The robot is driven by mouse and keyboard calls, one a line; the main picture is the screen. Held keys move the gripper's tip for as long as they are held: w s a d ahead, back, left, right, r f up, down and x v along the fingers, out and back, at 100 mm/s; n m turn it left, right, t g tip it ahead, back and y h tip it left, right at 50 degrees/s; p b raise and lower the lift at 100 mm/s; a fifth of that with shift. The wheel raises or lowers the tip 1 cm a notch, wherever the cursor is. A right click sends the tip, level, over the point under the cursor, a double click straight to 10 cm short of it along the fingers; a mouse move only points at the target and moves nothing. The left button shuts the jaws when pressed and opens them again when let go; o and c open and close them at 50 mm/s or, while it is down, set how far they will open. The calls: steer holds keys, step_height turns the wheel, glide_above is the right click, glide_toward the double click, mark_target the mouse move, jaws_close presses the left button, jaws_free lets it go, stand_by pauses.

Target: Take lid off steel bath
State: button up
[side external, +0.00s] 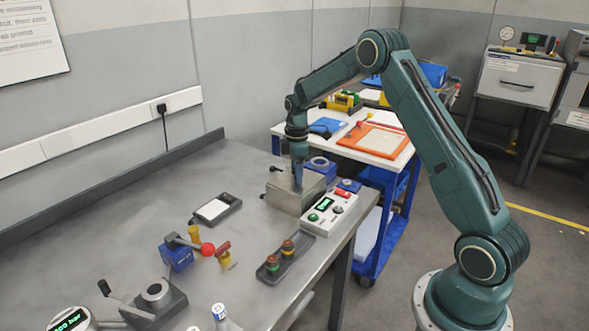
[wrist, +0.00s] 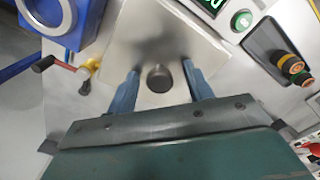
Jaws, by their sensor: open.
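The steel bath (side external: 293,196) is a square metal box near the far right edge of the bench. Its flat lid (wrist: 190,35) is on it, with a dark round knob (wrist: 158,78) in the wrist view. My gripper (side external: 298,180) points down over the lid. In the wrist view my gripper (wrist: 161,70) is open, with one blue finger on each side of the knob and visible gaps between. The side view hides the knob behind my gripper, and I cannot tell the exact fingertip height.
A white control box (side external: 329,213) with a green display stands close in front of the bath. A blue round-topped device (side external: 319,166) is behind it. A dark tray (side external: 285,258) holds two small coloured parts. A cart (side external: 385,150) stands behind.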

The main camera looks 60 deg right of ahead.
steer(key=shift+c, duration=0.2)
steer(key=c, duration=1)
steer(key=shift+r, duration=0.1)
steer(key=shift+c, duration=0.2)
step_height(320, 180, up, 20)
stand_by(0.4)
